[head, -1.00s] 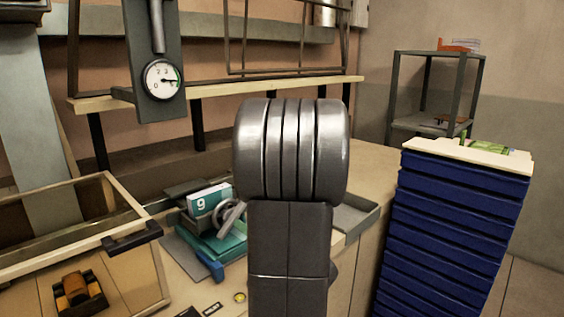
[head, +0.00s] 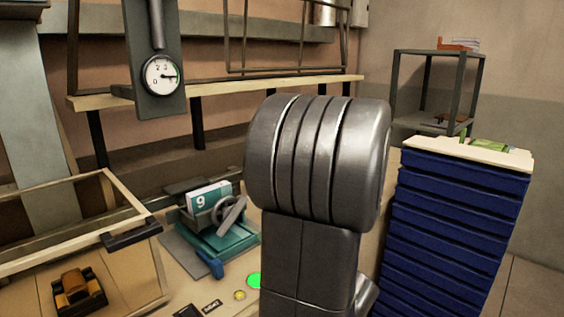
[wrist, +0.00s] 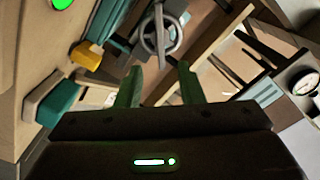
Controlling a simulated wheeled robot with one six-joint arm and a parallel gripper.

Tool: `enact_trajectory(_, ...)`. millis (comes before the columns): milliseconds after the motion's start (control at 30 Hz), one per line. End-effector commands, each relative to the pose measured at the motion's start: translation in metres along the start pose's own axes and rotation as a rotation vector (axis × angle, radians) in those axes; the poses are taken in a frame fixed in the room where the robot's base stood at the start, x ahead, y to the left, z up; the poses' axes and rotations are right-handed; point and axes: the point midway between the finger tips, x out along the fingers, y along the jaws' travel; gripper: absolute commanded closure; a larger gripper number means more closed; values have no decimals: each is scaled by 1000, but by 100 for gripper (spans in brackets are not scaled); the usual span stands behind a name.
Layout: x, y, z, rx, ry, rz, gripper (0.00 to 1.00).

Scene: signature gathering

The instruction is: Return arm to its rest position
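In the wrist view my gripper (wrist: 158,82) shows two dark green fingers standing apart with nothing between them. It is open and empty. In the head view my large grey arm link covers the middle right of the bench, and the gripper itself is hidden or out of frame there. A teal machine with a handwheel and a "9" card (head: 209,200) stands on the bench left of my arm. Its handwheel (wrist: 160,35) shows beyond the fingertips in the wrist view, apart from them.
A tall stack of blue trays (head: 460,225) with a cream top stands close right of my arm. A glass-topped case (head: 70,230) is at the left. A gauge (head: 163,76) hangs above the bench. A lit green disc (head: 254,281) lies near my arm.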

Motion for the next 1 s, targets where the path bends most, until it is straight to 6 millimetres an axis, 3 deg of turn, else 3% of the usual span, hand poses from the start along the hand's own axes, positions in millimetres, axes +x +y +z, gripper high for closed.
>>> enact_trajectory(567, 57, -1, 1, 1, -4, -4, 65)
enact_trajectory(1000, 112, -2, 0, 1, -4, -4, 65)
